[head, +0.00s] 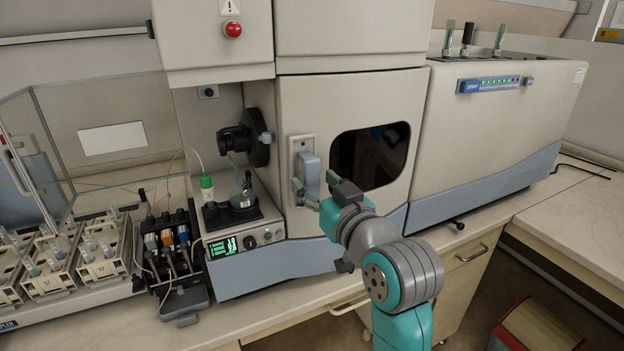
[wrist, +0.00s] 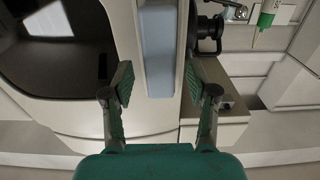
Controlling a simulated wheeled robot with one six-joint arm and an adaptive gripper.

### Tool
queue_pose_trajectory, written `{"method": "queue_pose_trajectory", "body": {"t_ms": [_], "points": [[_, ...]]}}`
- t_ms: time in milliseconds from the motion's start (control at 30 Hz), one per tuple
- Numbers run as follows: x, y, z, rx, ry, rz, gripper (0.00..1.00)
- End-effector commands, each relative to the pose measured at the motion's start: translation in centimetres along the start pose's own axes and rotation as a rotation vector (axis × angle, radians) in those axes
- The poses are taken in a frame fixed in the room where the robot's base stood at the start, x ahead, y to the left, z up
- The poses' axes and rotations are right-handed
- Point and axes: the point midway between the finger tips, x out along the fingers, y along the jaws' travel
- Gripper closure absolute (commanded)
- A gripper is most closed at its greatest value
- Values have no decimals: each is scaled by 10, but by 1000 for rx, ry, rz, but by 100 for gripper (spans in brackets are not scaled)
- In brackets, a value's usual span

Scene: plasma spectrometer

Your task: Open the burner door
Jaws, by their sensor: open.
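The burner door (head: 375,108) is beige with a dark rounded window and looks closed in the head view. Its light blue handle (head: 310,172) sits upright on a pale plate at the door's left side. My gripper (head: 306,197) is at the lower part of the handle. In the wrist view my gripper (wrist: 160,84) is open, with one finger on each side of the handle (wrist: 158,50). Gaps show between the fingers and the handle, and I cannot see contact. The dark window (wrist: 60,70) is to the left there.
A rack of tubes (head: 105,255) under a clear cover is farther left. A red button (head: 232,29) is above. The counter's front edge (head: 310,318) runs below the instrument.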

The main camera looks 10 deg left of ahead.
Motion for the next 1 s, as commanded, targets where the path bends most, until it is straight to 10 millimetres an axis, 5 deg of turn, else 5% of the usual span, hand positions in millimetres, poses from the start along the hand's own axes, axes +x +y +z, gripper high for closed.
{"method": "queue_pose_trajectory", "body": {"t_ms": [200, 533, 767, 1000], "points": [[19, 0, 0, 0, 0, 0, 42], [22, 0, 0, 0, 0, 0, 42], [22, 0, 0, 0, 0, 0, 97], [22, 0, 0, 0, 0, -1, 100]]}}
